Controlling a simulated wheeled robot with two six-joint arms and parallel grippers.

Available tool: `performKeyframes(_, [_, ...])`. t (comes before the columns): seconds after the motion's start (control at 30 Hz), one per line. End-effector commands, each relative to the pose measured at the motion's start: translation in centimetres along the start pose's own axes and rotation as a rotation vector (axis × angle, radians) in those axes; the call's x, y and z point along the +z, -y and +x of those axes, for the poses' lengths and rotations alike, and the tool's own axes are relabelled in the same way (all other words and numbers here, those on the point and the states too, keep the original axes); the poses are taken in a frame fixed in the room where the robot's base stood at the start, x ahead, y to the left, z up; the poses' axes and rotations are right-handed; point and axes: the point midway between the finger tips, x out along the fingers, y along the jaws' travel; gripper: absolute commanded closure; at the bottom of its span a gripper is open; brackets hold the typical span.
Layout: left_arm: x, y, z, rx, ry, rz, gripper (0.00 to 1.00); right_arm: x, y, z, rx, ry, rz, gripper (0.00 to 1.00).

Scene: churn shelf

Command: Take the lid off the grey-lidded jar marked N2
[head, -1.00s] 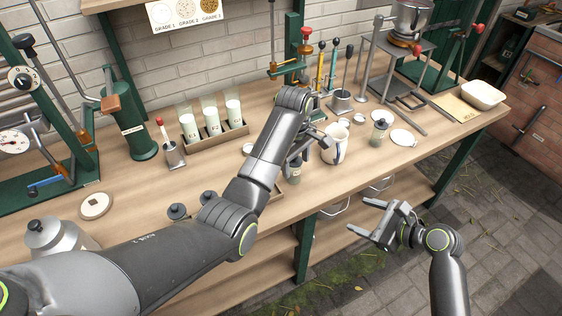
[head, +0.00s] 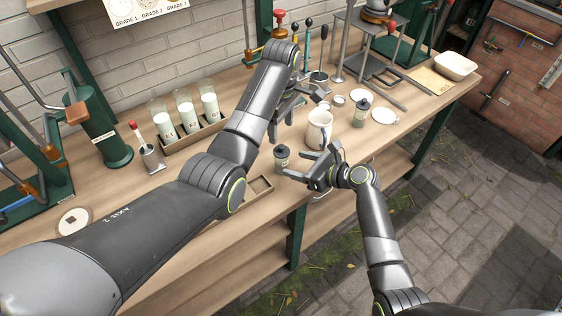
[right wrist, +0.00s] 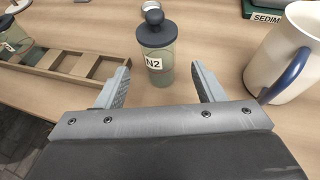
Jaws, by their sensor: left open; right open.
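The jar marked N2 (right wrist: 158,68) stands upright on the bench in the right wrist view, grey-green, with its dark grey knobbed lid (right wrist: 153,31) on. In the head view, a dark-lidded jar (head: 282,160) stands just beyond my right gripper, seemingly the same one. My right gripper (head: 310,163) is open, low over the bench's front edge. In the right wrist view, its fingers (right wrist: 160,72) lie to either side of the jar's lower part in the picture; contact is not visible. My left gripper (head: 298,112) is open and empty, above and behind that jar.
A cream jug (head: 318,134) with a blue handle stands close right of the jar. A wooden compartment tray (right wrist: 72,66) lies to the left. Another dark-lidded jar (head: 361,113) and a white dish (head: 385,115) are farther right. Milk-filled glass tubes (head: 187,114) stand at the back left.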

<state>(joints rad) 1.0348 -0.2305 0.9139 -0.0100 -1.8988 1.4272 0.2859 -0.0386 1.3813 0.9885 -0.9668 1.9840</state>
Motion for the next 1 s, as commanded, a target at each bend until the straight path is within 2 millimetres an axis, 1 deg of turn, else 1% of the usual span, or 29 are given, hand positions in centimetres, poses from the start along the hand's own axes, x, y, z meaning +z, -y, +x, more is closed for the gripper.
performKeyframes(0.03, [0.0,0.0,0.0,0.0,0.0,0.001,0.4,0.1,-0.1,0.9,0.002,0.001,0.001,0.38])
performKeyframes(0.2, [0.0,0.0,0.0,0.0,0.0,0.001,0.4,0.1,-0.1,3.5,0.002,0.0,0.001,0.38])
performKeyframes(0.3, [0.0,0.0,0.0,0.0,0.0,0.001,0.4,0.1,-0.1,4.7,0.002,-0.001,-0.001,0.38])
performKeyframes(0.43, [0.0,0.0,0.0,0.0,0.0,0.001,0.4,0.0,0.0,5.9,0.002,-0.001,-0.001,0.38])
performKeyframes(0.6, [0.0,0.0,0.0,0.0,0.0,0.001,0.4,0.0,-0.1,6.8,0.001,0.0,-0.001,0.38])
performKeyframes(0.93, [0.0,0.0,0.0,0.0,0.0,0.001,0.4,0.0,-0.1,7.0,0.0,0.0,-0.002,0.38])
performKeyframes(0.97, [0.0,0.0,0.0,0.0,0.0,0.001,0.4,0.0,-0.1,7.0,0.0,0.0,-0.002,0.39])
performKeyframes(1.0, [0.0,0.0,0.0,0.0,0.0,0.001,0.4,0.0,-0.1,7.0,0.0,0.0,-0.002,0.44])
